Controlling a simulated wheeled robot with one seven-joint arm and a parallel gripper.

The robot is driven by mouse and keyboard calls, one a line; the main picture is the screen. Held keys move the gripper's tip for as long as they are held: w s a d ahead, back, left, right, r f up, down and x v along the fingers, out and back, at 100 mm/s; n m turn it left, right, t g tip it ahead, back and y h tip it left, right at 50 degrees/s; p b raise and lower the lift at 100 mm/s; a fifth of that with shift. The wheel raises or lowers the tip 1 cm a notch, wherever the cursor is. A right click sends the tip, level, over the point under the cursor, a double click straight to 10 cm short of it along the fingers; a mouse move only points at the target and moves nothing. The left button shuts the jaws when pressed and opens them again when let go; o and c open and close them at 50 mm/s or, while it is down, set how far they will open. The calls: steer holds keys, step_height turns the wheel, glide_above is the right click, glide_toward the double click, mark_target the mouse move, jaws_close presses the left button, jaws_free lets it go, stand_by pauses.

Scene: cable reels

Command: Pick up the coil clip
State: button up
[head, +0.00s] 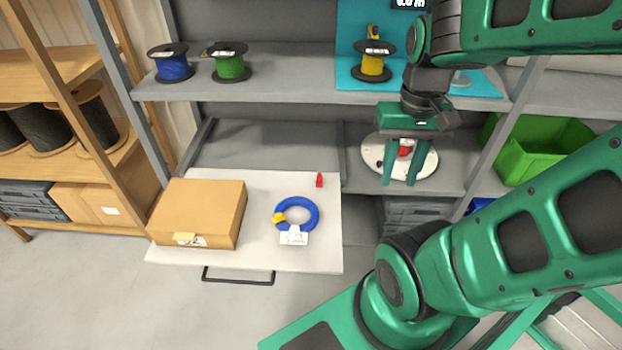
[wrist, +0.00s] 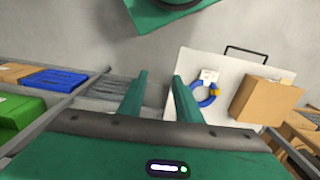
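A blue coil (head: 313,214) lies flat on a pale pull-out board (head: 310,255), with a white tag (head: 294,236) at its front. A small yellow clip (head: 279,218) sits on the coil's left side. The coil (wrist: 212,97) and yellow clip (wrist: 216,92) also show in the wrist view. A small separate red piece (head: 319,180) stands behind the coil; I cannot tell whether it is a clip. My gripper (head: 401,183) is open and empty, right of the board and apart from the coil. Its fingers (wrist: 159,75) show apart in the wrist view.
A cardboard box (head: 200,212) stands on the board's left. Blue (head: 173,67), green (head: 231,66) and yellow (head: 372,64) reels stand on the shelf above. A white disc (head: 371,154) is behind my gripper. A green bin (head: 540,150) is at right.

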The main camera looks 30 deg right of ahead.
steer(key=shift+d, duration=0.1)
steer(key=t+h, duration=0.3)
steer(key=t, duration=0.1)
glide_above(320, 175)
steer(key=s+a, duration=0.2)
steer(key=shift+f, duration=12.95)
steer(key=shift+x, duration=2.7)
steer(key=shift+s+d, duration=0.1)
jaws_close()
